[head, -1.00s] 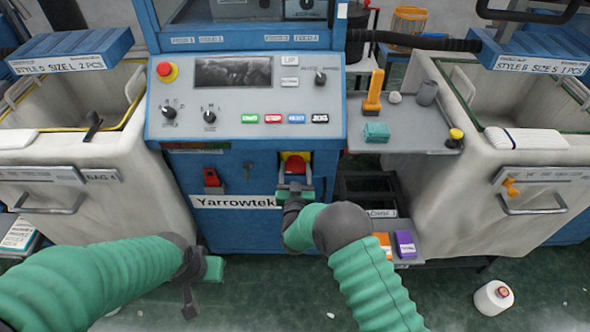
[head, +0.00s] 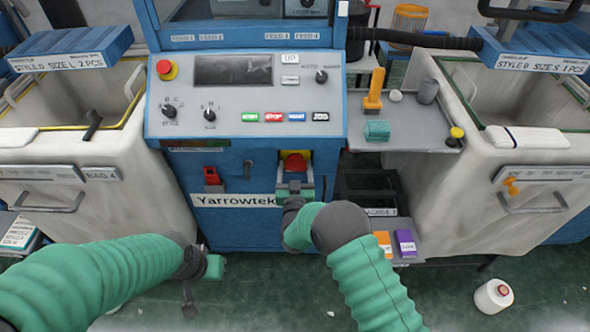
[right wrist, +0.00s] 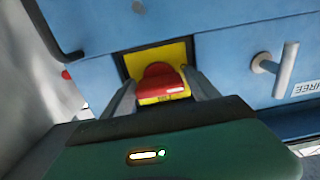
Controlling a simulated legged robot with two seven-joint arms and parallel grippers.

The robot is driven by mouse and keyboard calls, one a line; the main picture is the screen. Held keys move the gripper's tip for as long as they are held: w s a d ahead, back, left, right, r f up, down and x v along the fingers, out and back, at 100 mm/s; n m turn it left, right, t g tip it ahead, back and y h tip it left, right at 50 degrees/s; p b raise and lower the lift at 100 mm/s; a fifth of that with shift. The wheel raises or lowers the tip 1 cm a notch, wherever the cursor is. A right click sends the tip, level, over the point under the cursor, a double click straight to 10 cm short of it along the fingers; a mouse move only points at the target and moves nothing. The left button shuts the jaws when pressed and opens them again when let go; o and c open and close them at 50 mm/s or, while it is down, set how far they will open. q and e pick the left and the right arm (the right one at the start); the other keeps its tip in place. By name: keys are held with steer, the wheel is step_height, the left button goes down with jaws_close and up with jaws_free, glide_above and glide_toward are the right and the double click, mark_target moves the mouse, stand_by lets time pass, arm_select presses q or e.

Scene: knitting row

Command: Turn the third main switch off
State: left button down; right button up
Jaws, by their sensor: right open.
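A red switch knob (head: 294,159) on a yellow plate is on the blue front of the Yarrowtek machine, below its control panel. In the right wrist view the red knob (right wrist: 160,82) sits on its yellow plate (right wrist: 178,52) within a dark frame. My right gripper (head: 295,186) is just in front of it. In the right wrist view my right gripper (right wrist: 162,88) is open, with one finger on each side of the knob; whether they touch it I cannot tell. My left gripper (head: 190,288) is low at the left, far from the switch; its jaws are unclear.
A T-shaped handle (right wrist: 278,70) is beside the switch, near a partly visible label ending in "HREE" (right wrist: 308,90). A red padlock-like piece (head: 212,177) hangs further left. Pale bins (head: 455,190) flank the machine. A white cone (head: 493,296) lies on the floor.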

steer(key=s+p, duration=0.1)
steer(key=s, duration=1.1)
steer(key=shift+p, duration=0.3)
steer(key=shift+f, duration=0.1)
